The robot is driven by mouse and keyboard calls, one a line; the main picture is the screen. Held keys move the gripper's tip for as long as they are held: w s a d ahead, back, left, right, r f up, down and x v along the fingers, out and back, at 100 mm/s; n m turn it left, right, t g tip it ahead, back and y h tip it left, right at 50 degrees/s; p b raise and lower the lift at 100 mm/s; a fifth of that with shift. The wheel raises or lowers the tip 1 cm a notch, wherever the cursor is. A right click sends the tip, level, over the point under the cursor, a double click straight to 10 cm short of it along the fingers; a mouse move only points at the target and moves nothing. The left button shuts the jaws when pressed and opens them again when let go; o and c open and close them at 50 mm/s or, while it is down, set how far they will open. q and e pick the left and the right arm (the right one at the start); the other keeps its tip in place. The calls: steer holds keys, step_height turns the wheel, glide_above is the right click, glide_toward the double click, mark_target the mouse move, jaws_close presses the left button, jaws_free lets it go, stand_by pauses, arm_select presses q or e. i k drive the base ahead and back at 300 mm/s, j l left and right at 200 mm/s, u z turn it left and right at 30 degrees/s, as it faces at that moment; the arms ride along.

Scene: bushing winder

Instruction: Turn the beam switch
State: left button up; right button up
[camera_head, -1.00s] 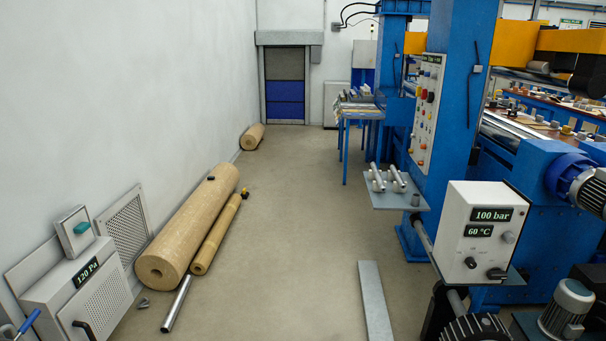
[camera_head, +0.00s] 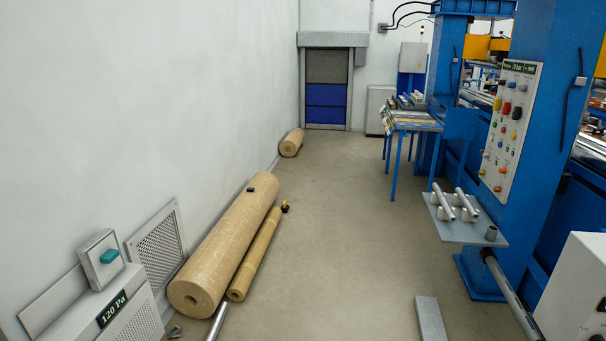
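Neither of my grippers shows in the head view. I cannot tell for sure which control is the beam switch. A white control panel (camera_head: 510,128) with several coloured buttons and knobs is on the blue column at the right. A small grey box with a green knob (camera_head: 109,256) is on the left wall, above a cabinet labelled 120 Pa (camera_head: 125,312).
Large brown rolls (camera_head: 225,247) lie along the left wall, with a metal tube (camera_head: 216,323) near them. A grey plate (camera_head: 430,319) lies on the floor. A shelf with metal rods (camera_head: 465,230) juts from the column. The middle floor is clear towards the blue door (camera_head: 326,94).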

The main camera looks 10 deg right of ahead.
mark_target(497, 104)
steer(key=i+z, duration=0.3)
steer(key=i, duration=0.3)
steer(key=i+z, duration=0.35)
steer(key=i, duration=0.3)
steer(key=i+l+z, duration=0.2)
steer(key=i+z, duration=0.15)
steer(key=i, duration=0.2)
steer(key=i+z, duration=0.3)
steer(key=i, duration=0.2)
steer(key=i+z, duration=0.35)
steer(key=i, duration=0.2)
steer(key=i+j+u, duration=0.2)
steer(key=i+j, duration=0.75)
